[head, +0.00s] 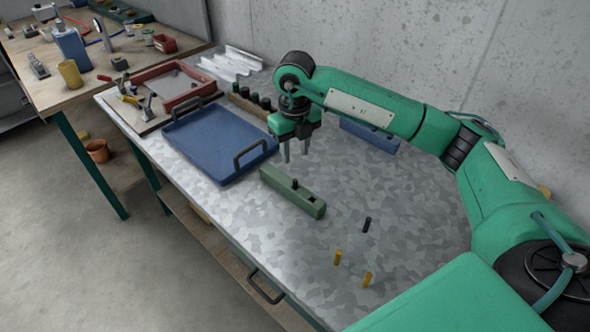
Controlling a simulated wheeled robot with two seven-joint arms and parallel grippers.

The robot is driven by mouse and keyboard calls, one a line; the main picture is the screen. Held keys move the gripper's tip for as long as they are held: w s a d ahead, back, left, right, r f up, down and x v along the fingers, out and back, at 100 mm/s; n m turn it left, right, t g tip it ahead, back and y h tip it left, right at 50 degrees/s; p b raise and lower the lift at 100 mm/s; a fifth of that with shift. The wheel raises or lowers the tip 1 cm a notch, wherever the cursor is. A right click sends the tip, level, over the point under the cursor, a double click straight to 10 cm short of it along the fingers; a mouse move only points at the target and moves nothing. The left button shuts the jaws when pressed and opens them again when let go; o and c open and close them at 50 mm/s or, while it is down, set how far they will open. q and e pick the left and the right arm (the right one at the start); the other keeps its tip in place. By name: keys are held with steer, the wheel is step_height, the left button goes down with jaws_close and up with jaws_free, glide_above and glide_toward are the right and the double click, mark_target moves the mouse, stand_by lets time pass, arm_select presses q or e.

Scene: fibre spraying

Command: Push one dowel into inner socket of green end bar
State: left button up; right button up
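The green end bar (279,187) lies on the metal worktop in the middle of the head view. A small dark dowel-like piece (295,184) shows at the middle of its top; how deep it sits is too small to tell. A dark spot, perhaps a socket, shows near its right end. A black dowel (367,224) stands on the worktop to the right of the bar. My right gripper (295,158) points down just behind and above the bar. Its two fingers are apart with nothing visible between them. My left gripper is not in view.
Two yellow pegs (352,268) stand near the front right of the worktop (240,215). A blue tray (205,135) with dark handles lies left of the bar. A wooden block with dark pegs (248,103) and a blue bar (369,135) lie behind. The worktop's right part is largely clear.

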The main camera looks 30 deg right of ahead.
steer(key=shift+r, duration=1.65)
steer(key=shift+f, duration=0.1)
